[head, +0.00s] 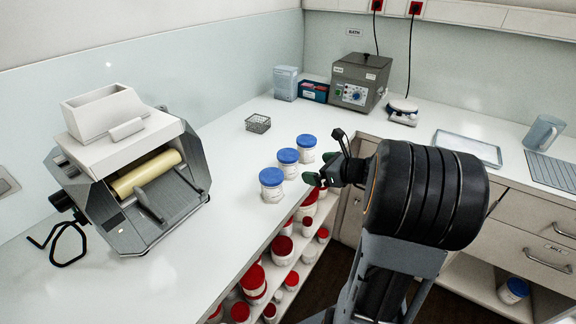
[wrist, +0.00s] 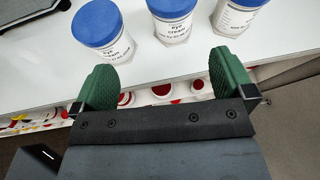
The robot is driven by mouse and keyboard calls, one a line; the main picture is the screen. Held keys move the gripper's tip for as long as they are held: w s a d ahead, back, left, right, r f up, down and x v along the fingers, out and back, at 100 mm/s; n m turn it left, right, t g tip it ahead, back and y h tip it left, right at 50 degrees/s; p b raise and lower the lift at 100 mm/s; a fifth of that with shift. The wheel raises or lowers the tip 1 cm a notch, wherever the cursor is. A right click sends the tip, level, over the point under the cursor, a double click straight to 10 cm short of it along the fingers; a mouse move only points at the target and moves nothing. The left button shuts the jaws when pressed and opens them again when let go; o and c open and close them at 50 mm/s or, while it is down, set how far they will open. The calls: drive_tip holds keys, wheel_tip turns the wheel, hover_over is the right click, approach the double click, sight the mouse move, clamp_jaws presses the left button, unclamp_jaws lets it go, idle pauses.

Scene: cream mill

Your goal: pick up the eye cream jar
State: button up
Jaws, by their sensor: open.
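Three white jars with blue lids stand upright in a row on the counter. The nearest jar (head: 271,187) shows at left in the wrist view (wrist: 108,40), and its label seems to read "eye cream". The middle jar (head: 288,164) also shows "eye cream" on its label in the wrist view (wrist: 172,28). The far jar (head: 306,150) is cut off at the top right of the wrist view (wrist: 236,17), its label only partly legible. My gripper (head: 320,169), with green finger pads (wrist: 165,80), is open and empty at the counter's front edge, apart from the jars.
A roller mill (head: 140,185) stands at left on the counter (head: 215,260). A small wire basket (head: 258,124) sits behind the jars, and a grey bath (head: 358,82) in the corner. Red-lidded tubs (head: 283,248) fill shelves below. Another blue-lidded jar (head: 513,291) sits low at right.

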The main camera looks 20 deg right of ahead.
sight(295, 163)
drive_tip(key=shift+m, duration=0.5)
drive_tip(key=x, duration=0.2)
drive_tip(key=d+x, duration=0.1)
drive_tip(key=x, duration=0.4)
drive_tip(key=shift+w+f, duration=0.1)
drive_tip(key=shift+w, duration=0.6)
drive_tip(key=shift+p+x, duration=0.35)
drive_tip(key=shift+x, duration=2.4)
drive_tip(key=shift+d+f, duration=0.15)
drive_tip(key=c, duration=0.8)
drive_tip(key=shift+t, duration=0.3)
drive_tip(key=shift+c, duration=1.1)
